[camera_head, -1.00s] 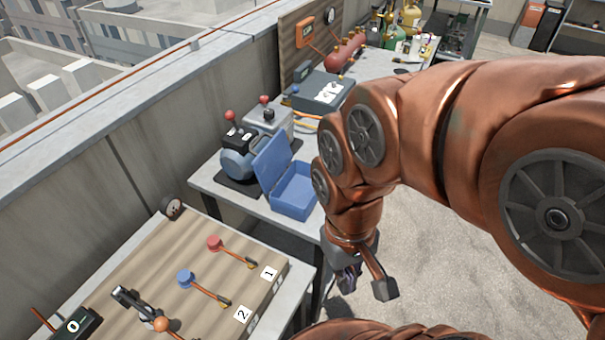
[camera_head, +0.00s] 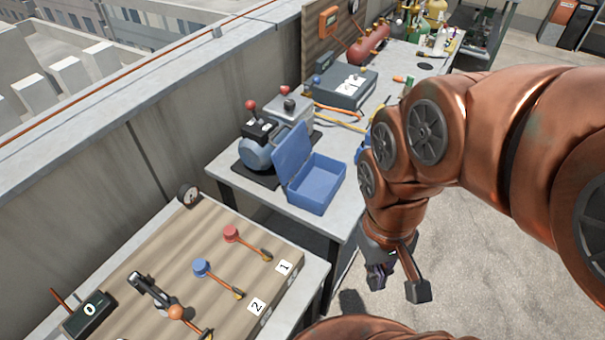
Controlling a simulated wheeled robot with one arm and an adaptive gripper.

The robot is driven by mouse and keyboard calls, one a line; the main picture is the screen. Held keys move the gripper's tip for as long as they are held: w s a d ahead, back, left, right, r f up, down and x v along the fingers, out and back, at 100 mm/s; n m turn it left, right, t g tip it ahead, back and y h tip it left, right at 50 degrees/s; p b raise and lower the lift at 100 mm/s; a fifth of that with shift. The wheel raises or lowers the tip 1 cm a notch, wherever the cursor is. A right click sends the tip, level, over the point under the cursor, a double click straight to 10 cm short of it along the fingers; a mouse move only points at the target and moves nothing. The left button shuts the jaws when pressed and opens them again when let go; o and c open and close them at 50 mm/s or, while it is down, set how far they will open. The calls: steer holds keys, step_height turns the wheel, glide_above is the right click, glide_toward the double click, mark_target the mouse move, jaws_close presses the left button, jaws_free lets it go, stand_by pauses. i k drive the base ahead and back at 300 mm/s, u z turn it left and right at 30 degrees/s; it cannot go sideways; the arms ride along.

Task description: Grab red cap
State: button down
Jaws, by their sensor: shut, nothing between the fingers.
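A red cap (camera_head: 232,232) sits at the upper end of a short fitting on the wooden board at the lower left, beside the label 1. A blue cap (camera_head: 201,267) sits on a similar fitting beside the label 2. My gripper (camera_head: 378,277) hangs pointing down, right of the board and apart from both caps. It is shut and empty. Its fingertips are small and dark in this view.
The wooden board (camera_head: 140,268) also carries a gauge (camera_head: 189,195), a black meter (camera_head: 89,311) and a black lever. Behind it, a grey table (camera_head: 225,174) holds an open blue box (camera_head: 318,184), a pump and a grey case. Concrete floor is clear at right.

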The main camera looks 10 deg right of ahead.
mark_target(229, 233)
steer(key=u, duration=0.65)
steer(key=k, duration=0.35)
steer(key=u, duration=1.5)
